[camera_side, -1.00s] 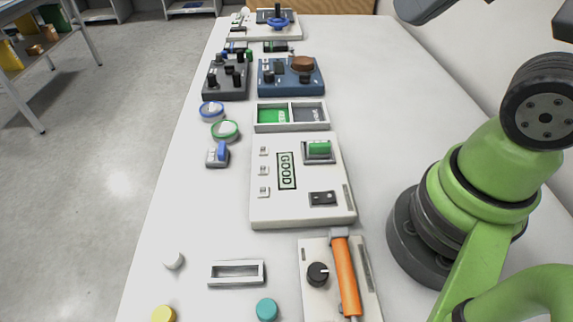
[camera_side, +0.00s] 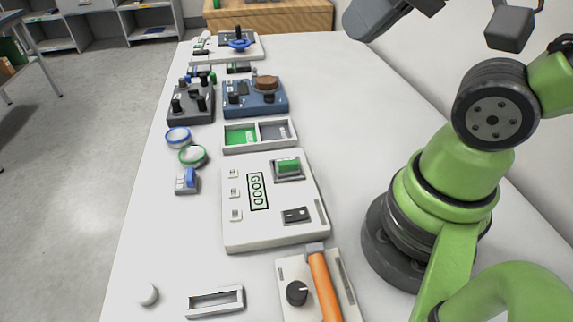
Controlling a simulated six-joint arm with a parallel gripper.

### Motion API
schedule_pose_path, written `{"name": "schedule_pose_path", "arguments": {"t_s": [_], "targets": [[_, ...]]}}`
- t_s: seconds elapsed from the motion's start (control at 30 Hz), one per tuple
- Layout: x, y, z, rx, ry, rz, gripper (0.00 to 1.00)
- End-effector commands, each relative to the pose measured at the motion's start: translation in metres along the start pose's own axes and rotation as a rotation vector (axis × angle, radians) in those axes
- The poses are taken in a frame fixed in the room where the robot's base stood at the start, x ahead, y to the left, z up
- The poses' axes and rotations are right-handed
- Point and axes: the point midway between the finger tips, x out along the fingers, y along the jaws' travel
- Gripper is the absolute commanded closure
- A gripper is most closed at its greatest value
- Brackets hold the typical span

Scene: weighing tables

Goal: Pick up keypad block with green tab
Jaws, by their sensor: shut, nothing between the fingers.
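A block with a green tab (camera_side: 288,165) sits in a dark-framed socket at the upper right of the white panel (camera_side: 240,236) marked GOOD. I cannot tell if this is the keypad block; no keys can be made out on it. Small dark pieces with some green (camera_side: 238,68) lie farther back and are too small to read. The fingers of my gripper are not in the picture.
A small block with a blue tab (camera_side: 187,181) stands left of the panel, near a blue ring (camera_side: 178,135) and a green ring (camera_side: 193,155). A two-part tray (camera_side: 261,149) lies behind the panel. An orange-handled device (camera_side: 323,285) is in front. The table's right strip is clear.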

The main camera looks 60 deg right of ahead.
Motion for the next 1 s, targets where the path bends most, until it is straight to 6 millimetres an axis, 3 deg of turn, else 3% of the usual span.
{"name": "schedule_pose_path", "arguments": {"t_s": [0.2, 0.53, 0.83, 1.0], "targets": [[0.0, 0.0, 0.0, 0.0, 0.0, 0.0, 0.98], [0.0, 0.0, 0.0, 0.0, 0.0, 0.0, 0.23], [0.001, 0.0, -0.001, 0.017, -0.005, 0.004, 0.23], [0.019, 0.003, -0.013, 0.251, -0.064, 0.067, 0.23]]}}
